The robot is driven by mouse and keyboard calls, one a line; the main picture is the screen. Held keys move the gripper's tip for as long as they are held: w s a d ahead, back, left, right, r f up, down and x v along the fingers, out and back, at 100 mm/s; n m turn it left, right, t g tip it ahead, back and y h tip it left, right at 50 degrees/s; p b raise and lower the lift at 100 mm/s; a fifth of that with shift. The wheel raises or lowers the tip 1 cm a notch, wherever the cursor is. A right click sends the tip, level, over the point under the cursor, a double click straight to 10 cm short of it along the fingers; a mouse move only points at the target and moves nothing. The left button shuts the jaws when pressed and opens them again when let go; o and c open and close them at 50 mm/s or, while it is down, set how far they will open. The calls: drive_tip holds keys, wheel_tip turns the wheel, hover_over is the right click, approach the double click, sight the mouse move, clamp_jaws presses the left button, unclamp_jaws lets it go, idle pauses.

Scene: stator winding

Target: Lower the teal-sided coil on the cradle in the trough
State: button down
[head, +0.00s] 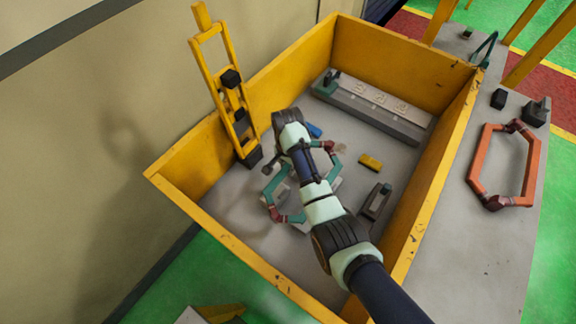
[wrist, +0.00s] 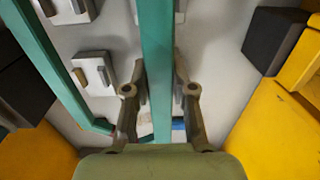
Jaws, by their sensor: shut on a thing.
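The teal-sided coil (head: 337,168) is a six-sided ring with dark red corners, held over the trough floor. My arm covers part of it in the head view. My gripper (wrist: 160,90) is shut on one teal side (wrist: 157,45), with a finger on each side of the bar. In the head view my gripper (head: 269,166) is small and partly hidden. The cradle (head: 301,226) shows as pale blocks on the floor under the coil. In the wrist view its blocks with short posts (wrist: 95,72) lie below and between the teal sides. The coil looks raised above them.
The yellow trough wall (head: 205,228) surrounds the work. A yellow rack (head: 222,85) with black clamps stands at the left wall. A long grey fixture (head: 372,105) lies at the back. A yellow block (head: 370,162) and dark bracket (head: 375,203) lie right. An orange coil (head: 478,160) lies outside.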

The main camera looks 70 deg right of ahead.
drive_tip(key=shift+f, duration=0.2)
drive_tip(key=shift+p, duration=0.4)
drive_tip(key=shift+a+f, duration=0.1)
drive_tip(key=shift+f, duration=0.1)
drive_tip(key=shift+p, duration=0.3)
drive_tip(key=shift+f, duration=0.1)
drive_tip(key=shift+f+b, duration=0.85)
drive_tip(key=shift+f, duration=0.75)
drive_tip(key=shift+f+b, duration=0.55)
drive_tip(key=shift+f, duration=0.35)
